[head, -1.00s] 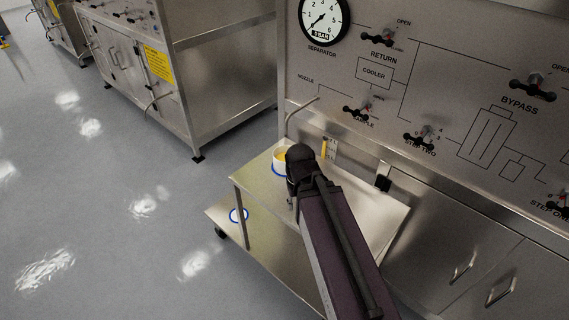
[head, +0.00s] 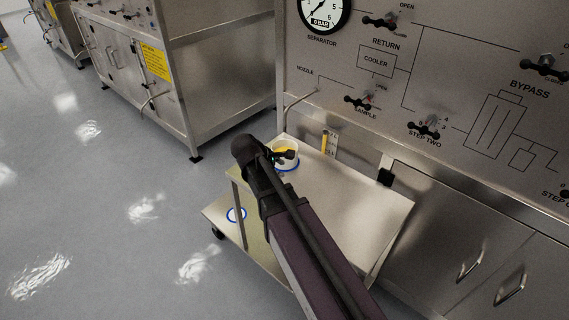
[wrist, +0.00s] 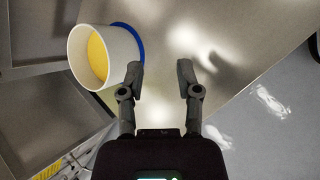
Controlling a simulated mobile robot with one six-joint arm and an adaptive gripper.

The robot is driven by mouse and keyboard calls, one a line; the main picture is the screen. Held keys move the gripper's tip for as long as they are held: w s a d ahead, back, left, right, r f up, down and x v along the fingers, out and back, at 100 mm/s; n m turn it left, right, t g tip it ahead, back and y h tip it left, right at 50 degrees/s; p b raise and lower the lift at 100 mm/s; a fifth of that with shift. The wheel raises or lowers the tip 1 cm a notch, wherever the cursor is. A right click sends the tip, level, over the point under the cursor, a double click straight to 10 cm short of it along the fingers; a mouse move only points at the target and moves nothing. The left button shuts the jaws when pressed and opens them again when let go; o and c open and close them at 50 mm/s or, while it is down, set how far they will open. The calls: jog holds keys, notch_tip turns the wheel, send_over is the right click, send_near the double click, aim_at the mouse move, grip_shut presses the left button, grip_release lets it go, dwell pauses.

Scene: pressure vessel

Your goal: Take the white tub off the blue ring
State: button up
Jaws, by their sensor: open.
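The white tub (head: 294,162) stands on the blue ring (head: 289,171) at the back left of the cart's upper shelf, with yellow inside. In the wrist view the tub (wrist: 79,62) is at the upper left, and the blue ring (wrist: 133,42) shows as an arc along its right side. My gripper (wrist: 160,68) is open and empty in the wrist view, its left finger close to the tub's lower right. I cannot tell if they touch. In the head view my gripper (head: 288,156) is in front of the tub and partly hides it.
The steel cart's upper shelf (head: 345,195) is bare to the right of the tub. A bent nozzle pipe (head: 298,102) hangs from the panel behind the tub. A yellow marked strip (head: 325,143) is beside it.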

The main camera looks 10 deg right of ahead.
jog(key=w+a+r+n+t+h+b, duration=0.3)
jog(key=w+a+n+t, duration=0.1)
jog(key=w+a+n, duration=0.5)
jog(key=shift+w+r+n+t+h, duration=0.15)
jog(key=shift+w+n+t+h, duration=0.3)
jog(key=shift+n, duration=0.75)
jog(key=shift+w+b, duration=0.1)
jog(key=shift+b, duration=0.2)
jog(key=b+x, duration=0.1)
jog(key=x, duration=0.1)
jog(key=b+x, duration=0.1)
jog(key=x, duration=0.2)
jog(key=b+x, duration=0.1)
jog(key=x, duration=0.1)
jog(key=shift+w+d+f, duration=0.15)
jog(key=shift+f, duration=0.25)
jog(key=shift+w+d+f, duration=0.1)
jog(key=shift+w+d, duration=0.1)
jog(key=shift+d, duration=0.15)
